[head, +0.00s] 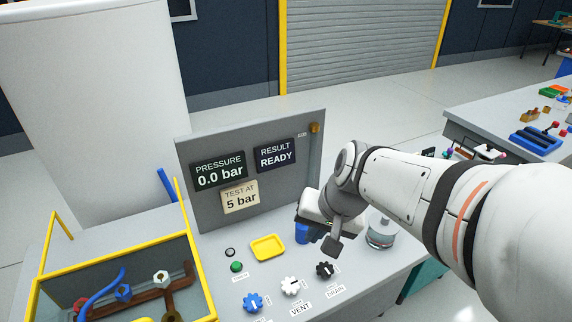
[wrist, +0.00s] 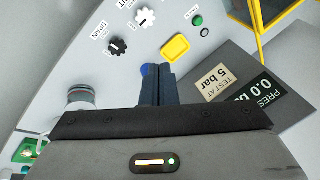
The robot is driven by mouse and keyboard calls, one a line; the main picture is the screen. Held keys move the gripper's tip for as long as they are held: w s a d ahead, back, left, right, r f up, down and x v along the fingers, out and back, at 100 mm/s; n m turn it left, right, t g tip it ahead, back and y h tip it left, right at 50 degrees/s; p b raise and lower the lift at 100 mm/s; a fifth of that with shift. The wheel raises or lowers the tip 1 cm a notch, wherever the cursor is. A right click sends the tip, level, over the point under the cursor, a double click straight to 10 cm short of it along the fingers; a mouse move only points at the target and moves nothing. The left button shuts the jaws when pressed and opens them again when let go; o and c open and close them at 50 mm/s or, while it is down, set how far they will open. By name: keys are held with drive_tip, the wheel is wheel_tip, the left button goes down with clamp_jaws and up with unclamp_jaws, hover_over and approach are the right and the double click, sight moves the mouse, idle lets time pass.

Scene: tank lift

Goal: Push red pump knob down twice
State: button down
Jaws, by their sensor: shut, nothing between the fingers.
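My gripper (head: 333,245) is shut and empty, above the right part of the grey bench. In the wrist view its two dark fingers (wrist: 157,72) are side by side with no gap. A blue cylindrical part (head: 301,232) shows beside and partly behind the gripper, and a bit of it (wrist: 146,69) shows by the fingertips. I cannot tell whether they touch. No red pump knob can be made out in either view; the gripper hides part of the bench here. The pressure display (head: 219,171) reads 0.0 bar, and the result display (head: 275,155) reads READY.
A round grey-white part (head: 381,232) stands right of my gripper. A yellow tray (head: 267,247), a green button (head: 236,267), and blue (head: 253,302), white (head: 290,286) and black (head: 325,269) knobs are nearby. A grey panel (head: 200,215) rises behind. A yellow-framed tank (head: 48,280) stands left.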

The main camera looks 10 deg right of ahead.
drive_tip(key=w+d+f+m+t+y+p, duration=0.1)
drive_tip(key=w+d+m+t, duration=0.1)
drive_tip(key=w+m, duration=0.6)
drive_tip(key=w+d+f+m+t+y+p, duration=0.1)
drive_tip(key=w+d+f+m+t+p, duration=0.1)
drive_tip(key=w+m, duration=0.7)
drive_tip(key=w, duration=0.5)
drive_tip(key=shift+w+f+t, duration=0.15)
drive_tip(key=shift+w+t, duration=0.05)
drive_tip(key=shift+t, duration=0.1)
wheel_tip(320, 180, down, 8)
drive_tip(key=b, duration=0.7)
drive_tip(key=shift+f+b, duration=0.4)
drive_tip(key=shift+b, duration=0.15)
drive_tip(key=shift+f+b, duration=0.4)
drive_tip(key=shift+b, duration=0.2)
